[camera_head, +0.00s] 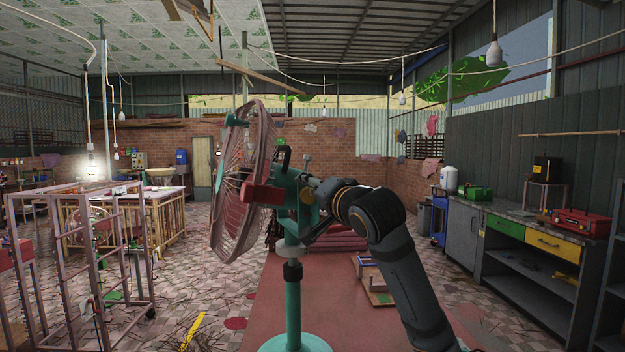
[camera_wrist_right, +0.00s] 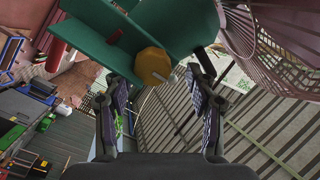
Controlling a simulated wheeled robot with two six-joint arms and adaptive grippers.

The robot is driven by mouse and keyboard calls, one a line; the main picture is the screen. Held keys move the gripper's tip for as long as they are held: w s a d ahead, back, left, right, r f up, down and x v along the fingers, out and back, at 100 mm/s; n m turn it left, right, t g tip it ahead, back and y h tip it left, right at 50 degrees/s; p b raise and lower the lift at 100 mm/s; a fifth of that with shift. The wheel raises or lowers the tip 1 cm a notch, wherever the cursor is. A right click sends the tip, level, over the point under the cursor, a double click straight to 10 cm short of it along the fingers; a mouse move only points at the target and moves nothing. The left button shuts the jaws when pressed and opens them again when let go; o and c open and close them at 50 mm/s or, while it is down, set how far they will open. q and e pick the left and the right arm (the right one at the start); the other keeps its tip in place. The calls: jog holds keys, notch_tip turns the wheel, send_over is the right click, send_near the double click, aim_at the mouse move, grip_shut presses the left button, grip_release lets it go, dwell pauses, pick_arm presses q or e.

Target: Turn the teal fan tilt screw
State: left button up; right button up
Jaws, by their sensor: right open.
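The teal fan (camera_head: 291,310) stands upright in front of me, its pinkish wire cage (camera_head: 236,205) facing left in the head view. An orange-yellow knob, seemingly the tilt screw (camera_wrist_right: 153,66), sits on the teal bracket (camera_wrist_right: 180,22) in the right wrist view. My right gripper (camera_wrist_right: 156,78) is open, a dark finger on either side of the knob's lower part. I cannot tell whether either finger touches it. In the head view the right arm comes from the lower right to the fan's right side. My left gripper is not in view.
A grey workbench (camera_head: 513,213) with a red box (camera_head: 581,223) stands at the right. Pink metal frames (camera_head: 85,250) stand at the left. A small wooden tray (camera_head: 375,285) lies behind my right arm. The fan's cage is near the fingers in the wrist view.

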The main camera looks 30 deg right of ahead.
notch_tip(320, 180, up, 9)
dwell(0.3)
